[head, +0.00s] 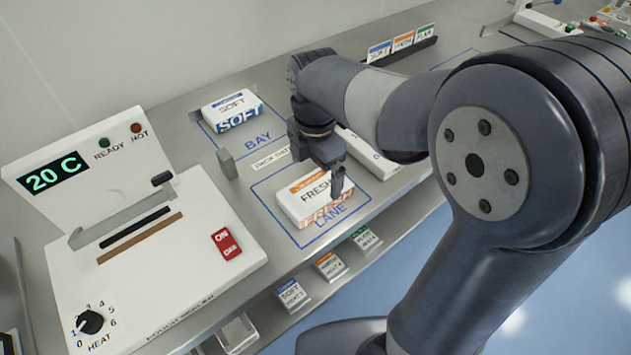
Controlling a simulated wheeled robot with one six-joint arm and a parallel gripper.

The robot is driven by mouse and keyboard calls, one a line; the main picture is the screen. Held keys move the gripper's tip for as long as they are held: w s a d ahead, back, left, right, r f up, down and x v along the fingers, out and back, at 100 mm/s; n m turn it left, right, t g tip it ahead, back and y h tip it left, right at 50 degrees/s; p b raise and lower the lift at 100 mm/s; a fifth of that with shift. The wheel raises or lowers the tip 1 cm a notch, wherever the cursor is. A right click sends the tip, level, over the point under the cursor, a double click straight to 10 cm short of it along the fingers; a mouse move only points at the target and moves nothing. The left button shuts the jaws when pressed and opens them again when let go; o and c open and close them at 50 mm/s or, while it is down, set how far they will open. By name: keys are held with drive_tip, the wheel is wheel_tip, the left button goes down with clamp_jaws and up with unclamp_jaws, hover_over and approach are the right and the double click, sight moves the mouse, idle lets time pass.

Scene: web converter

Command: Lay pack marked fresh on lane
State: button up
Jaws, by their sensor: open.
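The pack marked FRESH (304,203), white with an orange stripe, lies flat inside the blue outline of the lane (281,226). My gripper (338,185) is open at the pack's right end, with a finger hanging close to it. I cannot tell whether the finger touches the pack. The arm and gripper body hide the area behind the pack's right end.
A pack marked SOFT (234,110) lies in the bay outline (250,143) behind the lane. A small grey post (227,163) stands between them. The pouch sealer (165,270) fills the left. Cards stand in a rack (404,48) at the back.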

sight(316, 188)
wheel_tip(316, 188, up, 6)
drive_tip(key=shift+f, duration=0.25)
wheel_tip(316, 188, down, 12)
drive_tip(key=shift+f+b, duration=0.25)
drive_tip(key=shift+b, duration=0.1)
wheel_tip(316, 188, up, 2)
drive_tip(key=shift+r, duration=0.75)
drive_tip(key=shift+f, duration=0.15)
